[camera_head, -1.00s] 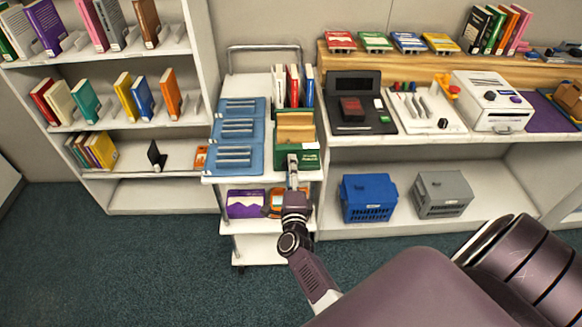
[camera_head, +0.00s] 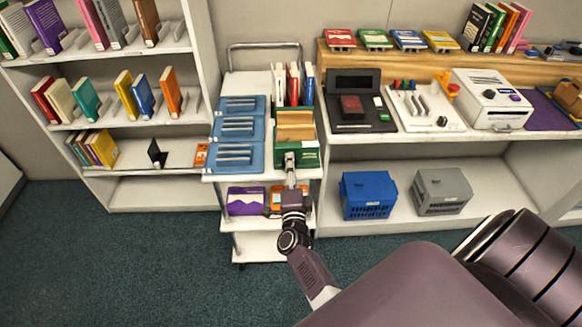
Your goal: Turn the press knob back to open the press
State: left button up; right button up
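A white box-shaped machine (camera_head: 492,112), which looks like the press, stands on the counter at the right. My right gripper (camera_head: 290,160) is far left of the machine, at the front of the green crate (camera_head: 309,158) on the cart. Its fingers are too small to read, and contact is unclear. My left gripper is not in view.
The white cart (camera_head: 262,178) carries blue trays (camera_head: 237,131) beside the green crate. A black device (camera_head: 358,122) stands on the counter. A blue crate (camera_head: 367,196) and a grey crate (camera_head: 441,191) are on the shelf below.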

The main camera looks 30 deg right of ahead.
jog(key=o, duration=0.4)
jog(key=s+a+f+m+b, duration=0.1)
jog(key=s+a+m+b, duration=0.5)
jog(key=m, duration=1.2)
jog(key=s+a+f+n+g+y, duration=0.1)
jog(key=s+a+f+n+y, duration=0.1)
jog(key=f+n, duration=0.5)
jog(key=s+a+f+n+g+y+p, duration=0.1)
jog(key=s+a+f+n+y, duration=0.2)
jog(key=a+f+n, duration=0.3)
jog(key=s+a+f+n+g+y+p, duration=0.1)
jog(key=s+a+f+n+y, duration=0.2)
jog(key=f+n, duration=0.7)
jog(key=shift+s+a+f+y, duration=0.15)
jog(key=shift+a+f+y, duration=0.35)
jog(key=shift+f, duration=0.15)
